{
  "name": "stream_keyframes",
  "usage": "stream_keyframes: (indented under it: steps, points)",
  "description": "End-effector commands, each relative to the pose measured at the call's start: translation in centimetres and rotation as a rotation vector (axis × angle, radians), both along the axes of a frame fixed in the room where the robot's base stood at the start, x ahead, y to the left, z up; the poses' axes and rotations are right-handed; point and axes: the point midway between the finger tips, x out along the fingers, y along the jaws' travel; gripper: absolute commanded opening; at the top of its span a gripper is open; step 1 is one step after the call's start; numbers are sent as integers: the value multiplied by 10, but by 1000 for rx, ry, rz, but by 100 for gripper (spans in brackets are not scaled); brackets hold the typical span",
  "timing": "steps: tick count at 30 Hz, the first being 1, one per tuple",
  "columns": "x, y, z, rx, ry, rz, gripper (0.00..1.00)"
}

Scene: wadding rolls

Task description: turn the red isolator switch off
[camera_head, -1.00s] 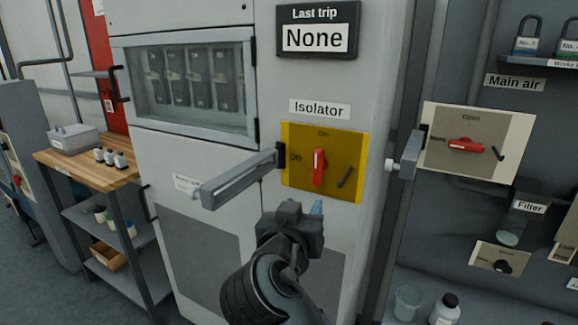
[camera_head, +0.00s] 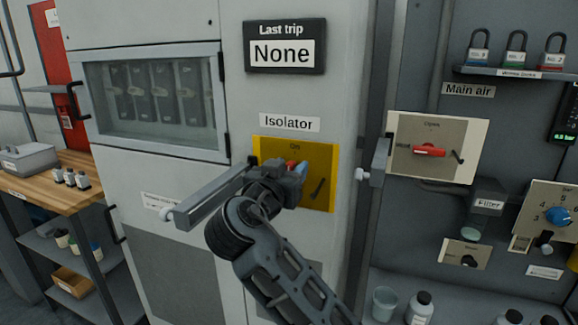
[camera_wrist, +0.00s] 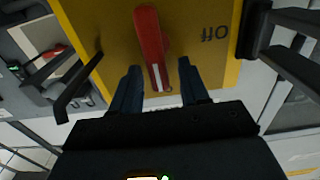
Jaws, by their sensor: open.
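The red isolator switch handle (camera_head: 291,163) sits on a yellow plate (camera_head: 322,160) under the "Isolator" label, mostly hidden by my gripper in the head view. In the wrist view the red handle (camera_wrist: 150,35) stands nearly vertical on the yellow plate (camera_wrist: 205,45), with "Off" upside down to its right. My gripper (camera_head: 294,170) is in front of the plate. In the wrist view my gripper (camera_wrist: 158,68) is open, with one finger on each side of the handle's lower end; I cannot tell whether they touch it.
A grey bar (camera_head: 208,198) juts out left of the plate, close to my gripper. A second grey bar (camera_head: 377,160) stands to the right, beside the main air panel (camera_head: 460,135) with its red handle (camera_head: 429,150). A wooden-topped bench (camera_head: 60,195) is at left.

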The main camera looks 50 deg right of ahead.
Motion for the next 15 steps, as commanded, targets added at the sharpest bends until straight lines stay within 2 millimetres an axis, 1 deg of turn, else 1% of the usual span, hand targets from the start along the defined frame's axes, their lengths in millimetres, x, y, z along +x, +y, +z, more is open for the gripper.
stream_keyframes:
  steps: [3,9,15]
  points:
    - [1,-3,0,0,0,0,45]
    - [1,-3,0,0,0,1,45]
    - [1,-3,0,0,0,1,26]
